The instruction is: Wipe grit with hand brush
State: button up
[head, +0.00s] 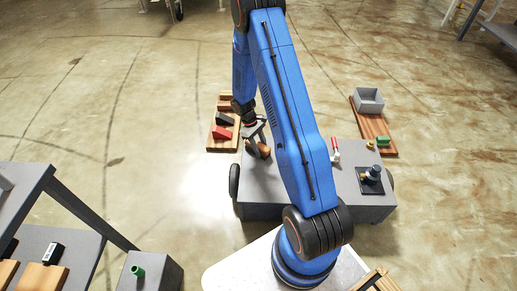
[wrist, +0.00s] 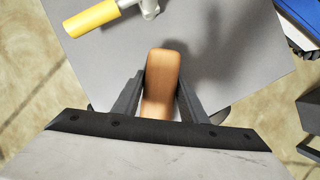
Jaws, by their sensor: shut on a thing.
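My gripper (head: 257,143) is over the left part of a grey wheeled cart top (head: 262,185). In the wrist view my gripper (wrist: 161,85) has its two dark fingers shut on the sides of a brown wooden block-like piece, which I take to be the hand brush (wrist: 162,65). The hand brush also shows in the head view (head: 263,151), low at the fingertips. Its bristles are hidden, and I cannot tell whether it touches the cart top. No grit can be made out in either view.
A yellow-handled tool (wrist: 92,18) lies beyond the brush. A red-handled clamp (head: 335,150) and a dark fixture (head: 371,178) stand on the cart's right part. Wooden boards with red blocks (head: 222,132) and a grey bin (head: 368,100) flank the cart. A shelf (head: 60,200) is at left.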

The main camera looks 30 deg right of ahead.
aim_at(266, 145)
jog(key=shift+s+d, duration=0.65)
jog(key=shift+d, duration=0.25)
jog(key=shift+s+d, duration=0.6)
jog(key=shift+d, duration=0.35)
jog(key=shift+s+d, duration=0.65)
jog(key=shift+d, duration=0.25)
jog(key=shift+w+a, duration=1)
jog(key=shift+a, duration=0.3)
jog(key=shift+w+a+f, duration=0.1)
jog(key=shift+w+a, duration=0.45)
jog(key=shift+a, duration=0.3)
jog(key=shift+w+a, duration=0.55)
jog(key=shift+a, duration=0.3)
